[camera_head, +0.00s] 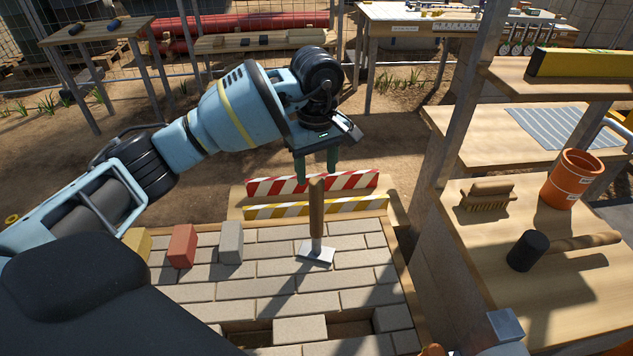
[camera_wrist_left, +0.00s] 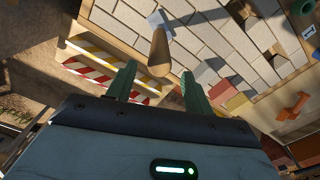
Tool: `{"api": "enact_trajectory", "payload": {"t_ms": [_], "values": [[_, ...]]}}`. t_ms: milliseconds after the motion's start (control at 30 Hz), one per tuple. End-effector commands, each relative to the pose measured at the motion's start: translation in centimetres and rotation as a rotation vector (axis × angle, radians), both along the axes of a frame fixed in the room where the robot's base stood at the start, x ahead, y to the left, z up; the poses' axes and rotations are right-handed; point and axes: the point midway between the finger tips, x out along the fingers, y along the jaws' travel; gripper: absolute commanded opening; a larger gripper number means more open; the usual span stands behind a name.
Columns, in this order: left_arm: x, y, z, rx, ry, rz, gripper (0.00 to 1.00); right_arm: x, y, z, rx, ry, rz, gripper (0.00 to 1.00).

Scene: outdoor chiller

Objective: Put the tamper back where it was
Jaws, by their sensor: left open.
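The tamper (camera_head: 316,215) stands upright on the paved panel (camera_head: 270,285), with its flat metal plate on the bricks and its wooden handle pointing up. In the left wrist view the tamper (camera_wrist_left: 160,50) shows with its handle end towards me, between the lines of the two fingers. My left gripper (camera_head: 316,174) is open, pointing down, with its fingers at about the top of the handle. In the left wrist view the gripper (camera_wrist_left: 158,70) holds nothing; I cannot tell whether a finger touches the handle. My right gripper is not in view.
Red-white (camera_head: 310,183) and yellow-white (camera_head: 318,207) striped bars lie behind the paving. Loose yellow, red (camera_head: 182,246) and grey (camera_head: 231,243) blocks stand at left. The right bench holds a brush (camera_head: 487,196), an orange bucket (camera_head: 571,180) and a mallet (camera_head: 528,251).

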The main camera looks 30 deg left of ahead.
Motion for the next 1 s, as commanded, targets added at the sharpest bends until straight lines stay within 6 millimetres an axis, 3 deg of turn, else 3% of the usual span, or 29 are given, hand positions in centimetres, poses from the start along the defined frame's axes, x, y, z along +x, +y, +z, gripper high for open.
{"api": "enact_trajectory", "payload": {"t_ms": [200,400,1000], "values": [[0.0,0.0,4.1,0.0,-0.002,-0.001,0.52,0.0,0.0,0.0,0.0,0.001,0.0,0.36],[0.0,0.0,6.0,-0.001,0.001,0.0,0.52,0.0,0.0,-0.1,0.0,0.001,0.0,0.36],[-0.1,-0.5,5.7,-0.019,0.008,-0.002,0.52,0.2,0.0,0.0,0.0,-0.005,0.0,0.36]]}}
